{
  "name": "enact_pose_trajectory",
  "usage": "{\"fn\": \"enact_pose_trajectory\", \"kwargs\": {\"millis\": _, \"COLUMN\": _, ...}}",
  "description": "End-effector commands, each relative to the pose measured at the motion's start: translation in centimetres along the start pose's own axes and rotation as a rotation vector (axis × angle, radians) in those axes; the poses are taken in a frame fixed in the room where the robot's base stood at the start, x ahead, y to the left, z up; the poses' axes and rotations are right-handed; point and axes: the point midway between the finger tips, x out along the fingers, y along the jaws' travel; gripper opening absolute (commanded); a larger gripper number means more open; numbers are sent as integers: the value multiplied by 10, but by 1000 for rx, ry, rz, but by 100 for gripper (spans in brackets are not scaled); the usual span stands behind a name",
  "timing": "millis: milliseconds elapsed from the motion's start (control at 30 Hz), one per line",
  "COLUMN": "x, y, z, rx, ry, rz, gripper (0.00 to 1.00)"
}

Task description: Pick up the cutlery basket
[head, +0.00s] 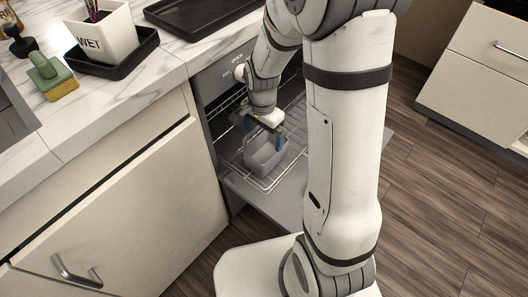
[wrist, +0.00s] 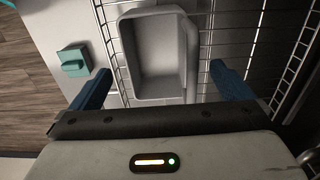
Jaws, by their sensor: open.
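The cutlery basket (head: 265,155) is a grey open-topped bin on the wire rack of the pulled-out dishwasher. In the wrist view the basket (wrist: 188,50) looks empty, with its near wall just ahead of the fingers. My gripper (head: 263,133) is above the basket in the head view. In the wrist view my gripper (wrist: 158,88) is open, its two blue fingers spread to the left and right of the basket's near end. Nothing is between the fingertips that I can see as gripped. Part of the basket is hidden by my gripper in the head view.
The wire rack (head: 290,165) lies over the lowered dishwasher door (head: 247,192). A small teal block-like part (wrist: 73,60) sits left of the basket. The counter (head: 95,105) holds a white cup (head: 105,38) on a black tray and a green-handled brush (head: 45,70).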

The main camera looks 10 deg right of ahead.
Motion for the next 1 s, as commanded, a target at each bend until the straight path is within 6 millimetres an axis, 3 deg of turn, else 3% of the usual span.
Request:
{"fn": "enact_pose_trajectory", "kwargs": {"millis": 433, "x": 56, "y": 5, "z": -7, "rx": -2, "ry": -1, "rz": 1, "gripper": 100}}
{"fn": "enact_pose_trajectory", "kwargs": {"millis": 700, "x": 59, "y": 5, "z": -7, "rx": -1, "ry": 0, "rz": -1, "gripper": 100}}
{"fn": "enact_pose_trajectory", "kwargs": {"millis": 1000, "x": 59, "y": 5, "z": -8, "rx": -1, "ry": 0, "rz": -1, "gripper": 75}}
